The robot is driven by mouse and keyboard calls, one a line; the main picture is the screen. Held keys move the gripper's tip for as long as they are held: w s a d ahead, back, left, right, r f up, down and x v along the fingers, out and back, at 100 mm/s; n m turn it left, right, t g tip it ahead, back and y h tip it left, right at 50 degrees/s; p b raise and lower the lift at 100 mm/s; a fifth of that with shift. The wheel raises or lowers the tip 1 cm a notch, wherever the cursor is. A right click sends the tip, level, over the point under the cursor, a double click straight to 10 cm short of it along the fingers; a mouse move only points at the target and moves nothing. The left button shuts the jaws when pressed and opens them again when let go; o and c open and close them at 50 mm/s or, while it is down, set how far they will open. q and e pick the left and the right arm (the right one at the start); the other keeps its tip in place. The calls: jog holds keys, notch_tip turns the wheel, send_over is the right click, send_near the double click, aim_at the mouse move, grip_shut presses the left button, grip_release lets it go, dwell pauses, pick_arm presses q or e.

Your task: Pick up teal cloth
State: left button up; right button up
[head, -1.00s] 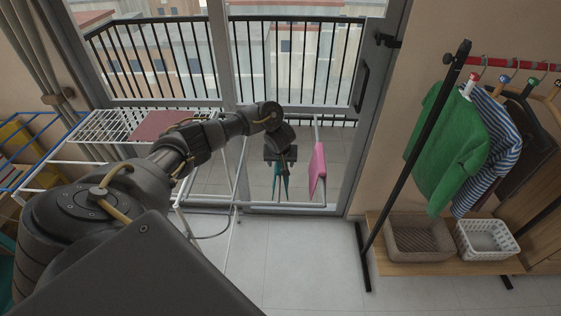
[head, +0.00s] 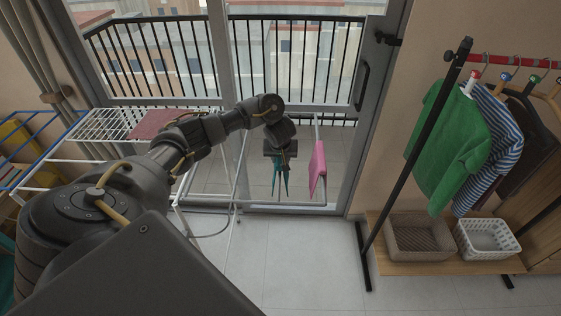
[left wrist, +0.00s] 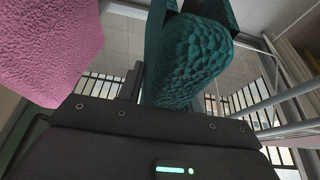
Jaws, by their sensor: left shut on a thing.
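The teal cloth (head: 275,182) hangs in a narrow strip at my left gripper, above the end of the white drying rack. My left gripper (head: 280,180) points down and is shut on the cloth, which is partly hidden by the fingers. In the left wrist view the teal cloth (left wrist: 192,62) is bunched and textured, between the finger parts. My right gripper is in neither view.
A pink cloth (head: 318,165) hangs on the rack close to the right of my left gripper. A dark red cloth (head: 160,124) lies on the white rack (head: 95,126). A garment stand with clothes and two baskets is at the right. The middle floor is clear.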

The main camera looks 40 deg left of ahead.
pick_arm(q)
notch_tip(320, 180, up, 17)
jog(key=p, duration=0.8)
jog(key=shift+r, duration=0.15)
